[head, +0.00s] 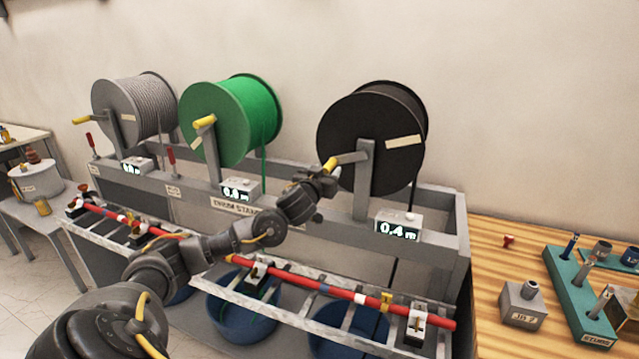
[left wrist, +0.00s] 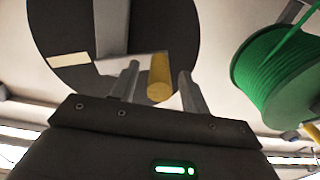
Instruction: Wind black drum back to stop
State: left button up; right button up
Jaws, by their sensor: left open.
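The black drum (head: 350,140) hangs on the right of the stand, with a pale label on its face. Its crank has a yellow handle (head: 330,164) at the lower left of the drum. The counter (head: 398,227) below it reads 0,4 m. My left gripper (head: 318,178) is at the yellow handle. In the left wrist view, the handle (left wrist: 159,78) stands between the two open fingers (left wrist: 155,85), with gaps visible beside it. The black drum (left wrist: 70,40) fills the upper left there. My right gripper is not in view.
A green drum (head: 228,120) and a grey drum (head: 133,106) hang to the left, each with its own crank. A red bar (head: 300,283) runs along the front above blue bins (head: 243,315). A wooden table (head: 485,262) with a teal block stands at right.

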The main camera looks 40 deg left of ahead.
pick_arm(q)
jog(key=b+v, duration=0.3)
jog(key=v, duration=0.6)
jog(key=shift+w+f, duration=0.1)
